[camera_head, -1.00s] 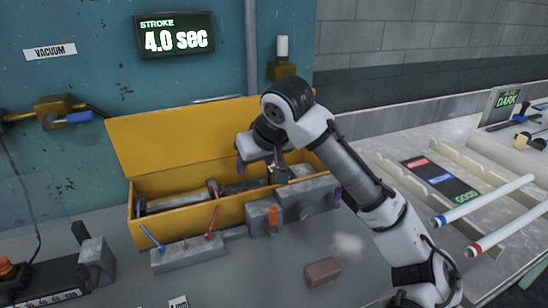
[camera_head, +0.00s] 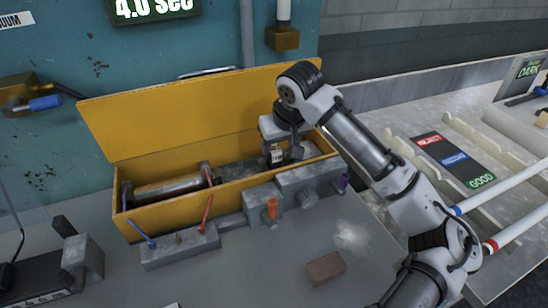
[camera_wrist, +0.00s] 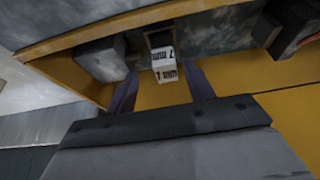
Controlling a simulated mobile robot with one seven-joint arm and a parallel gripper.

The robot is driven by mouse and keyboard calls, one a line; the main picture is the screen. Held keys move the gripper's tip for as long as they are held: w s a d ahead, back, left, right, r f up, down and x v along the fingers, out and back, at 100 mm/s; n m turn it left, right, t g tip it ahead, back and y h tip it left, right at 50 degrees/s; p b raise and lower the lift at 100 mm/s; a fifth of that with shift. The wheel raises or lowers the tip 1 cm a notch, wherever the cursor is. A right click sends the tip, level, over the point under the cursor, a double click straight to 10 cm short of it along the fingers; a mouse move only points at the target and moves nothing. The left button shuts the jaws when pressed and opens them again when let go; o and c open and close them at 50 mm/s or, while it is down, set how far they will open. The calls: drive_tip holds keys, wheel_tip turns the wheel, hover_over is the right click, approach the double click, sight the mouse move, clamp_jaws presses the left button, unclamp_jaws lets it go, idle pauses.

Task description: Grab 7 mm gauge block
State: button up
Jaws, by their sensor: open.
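The 7 mm gauge block is a small block with a white, marked face (camera_wrist: 164,66), seen in the wrist view inside the yellow box. Its print reads "7 mm" and looks inverted. In the head view, a small white-faced block (camera_head: 275,156) shows beneath my gripper, partly hidden by it. My gripper (camera_wrist: 161,70) is open, with its two dark fingers on either side of the block in the wrist view. I cannot tell whether a finger touches it. In the head view my gripper (camera_head: 276,143) is over the right end of the box.
The open yellow box (camera_head: 215,187) has raised walls and also holds a metal cylinder (camera_head: 168,188). Grey blocks with coloured pins (camera_head: 180,246) stand along its front. A brown block (camera_head: 326,269) lies on the bench. Glass tubes (camera_head: 500,190) rest at the right.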

sight(276, 151)
drive_tip(key=shift+a+p+x, duration=0.15)
drive_tip(key=shift+p+x, duration=0.25)
drive_tip(key=shift+x, duration=1)
drive_tip(key=shift+a+p+x, duration=0.15)
drive_tip(key=shift+p+x, duration=0.25)
drive_tip(key=shift+x, duration=0.95)
drive_tip(key=shift+s, duration=0.2)
drive_tip(key=shift+c, duration=0.2)
clamp_jaws()
